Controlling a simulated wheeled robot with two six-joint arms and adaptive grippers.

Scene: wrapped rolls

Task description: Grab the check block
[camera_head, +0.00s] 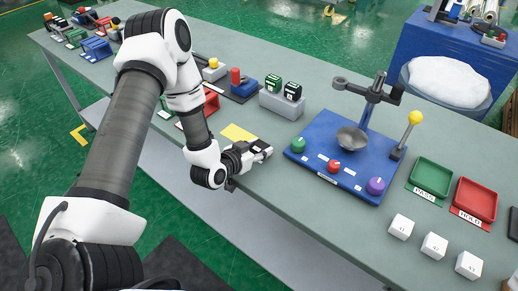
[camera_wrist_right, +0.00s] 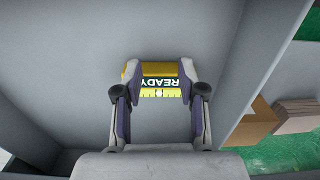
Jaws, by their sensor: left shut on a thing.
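My left gripper (camera_head: 257,154) is low at the near edge of the bench, beside a yellow card and a black pad. It is shut on a small pale block, mostly hidden by the fingers; I cannot read any marking on it. In the right wrist view, my right gripper (camera_wrist_right: 160,90) has its fingers apart, with a yellow block (camera_wrist_right: 155,70) marked READY at the fingertips. I cannot tell whether the fingers press on it. The right gripper does not show in the head view.
Several white numbered cubes (camera_head: 434,245) stand at the right near edge. A blue base (camera_head: 340,185) with a metal bowl and coloured knobs is right of my left gripper. Green (camera_head: 431,175) and red (camera_head: 474,198) trays lie beyond. Two stamps (camera_head: 283,87) stand on a grey block.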

